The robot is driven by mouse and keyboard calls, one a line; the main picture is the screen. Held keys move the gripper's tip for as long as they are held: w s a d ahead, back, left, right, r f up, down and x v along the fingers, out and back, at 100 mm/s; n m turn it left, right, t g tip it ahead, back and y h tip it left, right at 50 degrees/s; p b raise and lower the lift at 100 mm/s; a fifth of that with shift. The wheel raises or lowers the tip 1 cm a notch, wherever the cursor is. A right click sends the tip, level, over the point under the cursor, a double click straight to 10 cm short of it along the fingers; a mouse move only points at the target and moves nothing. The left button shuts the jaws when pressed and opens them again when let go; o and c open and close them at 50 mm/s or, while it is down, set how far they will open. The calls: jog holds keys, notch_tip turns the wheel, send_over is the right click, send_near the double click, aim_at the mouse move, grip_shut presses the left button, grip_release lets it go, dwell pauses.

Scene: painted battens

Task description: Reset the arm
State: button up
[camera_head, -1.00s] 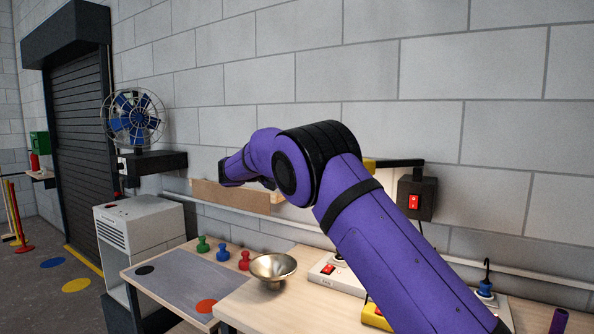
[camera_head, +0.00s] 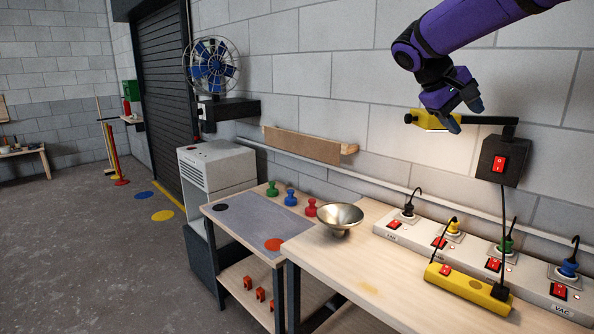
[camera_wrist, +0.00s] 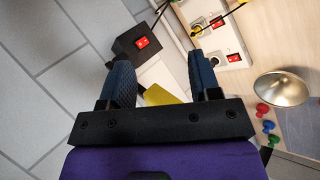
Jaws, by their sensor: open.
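My purple arm (camera_head: 470,25) reaches in from the upper right of the head view. My gripper (camera_head: 468,118) hangs in front of the wall lamp, above the workbench. In the wrist view my gripper (camera_wrist: 162,78) has its two dark fingers apart with nothing held between them. Beyond the fingers the wrist view shows a black switch box (camera_wrist: 137,42) with a red switch and part of the yellow lamp (camera_wrist: 160,96).
A metal bowl (camera_head: 340,217) stands on the bench (camera_head: 345,275). Power strips with coloured plugs and a yellow strip (camera_head: 466,290) lie to its right. Green, blue and red (camera_head: 311,207) pegs stand by a grey mat (camera_head: 255,222). A fan (camera_head: 212,66) sits on a wall shelf.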

jog(key=s+a+f+t+y, duration=0.1)
jog(key=s+f+y, duration=0.2)
jog(key=s, duration=0.7)
jog(key=s+a+f+m+t+y, duration=0.1)
jog(key=s+a+f+t+y, duration=0.1)
jog(key=s, duration=0.9)
jog(key=s+a+f+t+y, duration=0.1)
jog(key=s+f+y, duration=0.2)
jog(key=s, duration=0.7)
jog(key=shift+s+a+f+t+y, duration=0.2)
jog(key=shift+s+f+t+y, duration=0.15)
jog(key=shift+f, duration=0.3)
jog(key=shift+w, duration=0.15)
